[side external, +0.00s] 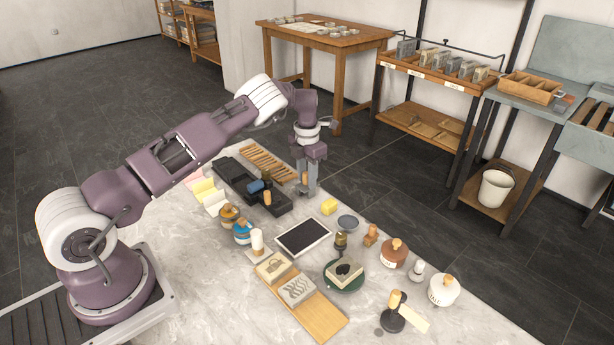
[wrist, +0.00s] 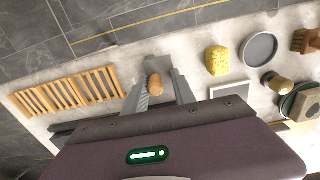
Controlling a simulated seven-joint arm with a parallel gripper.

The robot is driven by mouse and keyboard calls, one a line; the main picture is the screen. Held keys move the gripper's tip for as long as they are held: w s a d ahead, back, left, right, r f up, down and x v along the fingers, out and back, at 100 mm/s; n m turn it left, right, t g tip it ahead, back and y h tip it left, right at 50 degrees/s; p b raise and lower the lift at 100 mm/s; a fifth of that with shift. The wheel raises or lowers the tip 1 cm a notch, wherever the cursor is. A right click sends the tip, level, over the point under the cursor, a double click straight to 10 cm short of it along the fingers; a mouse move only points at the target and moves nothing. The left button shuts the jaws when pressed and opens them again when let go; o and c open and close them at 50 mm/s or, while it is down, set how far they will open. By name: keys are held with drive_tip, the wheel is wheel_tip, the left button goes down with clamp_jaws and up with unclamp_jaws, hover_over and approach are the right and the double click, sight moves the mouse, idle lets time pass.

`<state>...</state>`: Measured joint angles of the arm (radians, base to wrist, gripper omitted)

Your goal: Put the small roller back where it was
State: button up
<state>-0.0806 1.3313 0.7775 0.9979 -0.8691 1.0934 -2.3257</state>
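My gripper (side external: 306,188) points down at the far edge of the marble table, beside the wooden slatted rack (side external: 268,162). In the wrist view its fingers (wrist: 160,92) stand apart on either side of a rounded wooden handle (wrist: 155,85), with gaps visible. A grey flat part (wrist: 160,67) shows just beyond the handle; I cannot tell whether this piece is the small roller. A blue roller-like piece (side external: 256,186) and a wooden handle (side external: 267,198) are at the dark tray (side external: 232,172), left of my gripper. Much of the tray is hidden in the wrist view.
Right of my gripper are a yellow sponge (side external: 329,207), a grey round dish (side external: 347,222) and a white-framed dark slab (side external: 303,236). Several stamps, jars and a wooden board (side external: 318,318) crowd the nearer table.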

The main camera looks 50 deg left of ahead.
drive_tip(key=shift+s+f, duration=0.2)
drive_tip(key=shift+f, duration=0.05)
drive_tip(key=s+d+r+m+t, duration=0.1)
drive_tip(key=s+d+r+m, duration=0.1)
drive_tip(key=r, duration=0.7)
drive_tip(key=s+d+r+m+h, duration=0.1)
drive_tip(key=r+m, duration=0.2)
drive_tip(key=r, duration=0.6)
drive_tip(key=s+d+r+m+t, duration=0.1)
drive_tip(key=s+d+r+m, duration=0.1)
drive_tip(key=r, duration=0.7)
drive_tip(key=s+d+r+m+t+h, duration=0.1)
drive_tip(key=s+d+r+m, duration=0.7)
drive_tip(key=s, duration=0.3)
drive_tip(key=s+d+f+m+t+y, duration=0.1)
drive_tip(key=s+d+m, duration=0.3)
drive_tip(key=s+m, duration=0.6)
drive_tip(key=s+d+f+m+t+y, duration=0.1)
drive_tip(key=s+d+f+m, duration=0.1)
drive_tip(key=s+m, duration=0.8)
drive_tip(key=shift+s+d+f+m+t, duration=0.35)
drive_tip(key=shift+s+d, duration=0.55)
drive_tip(key=shift+s, duration=0.3)
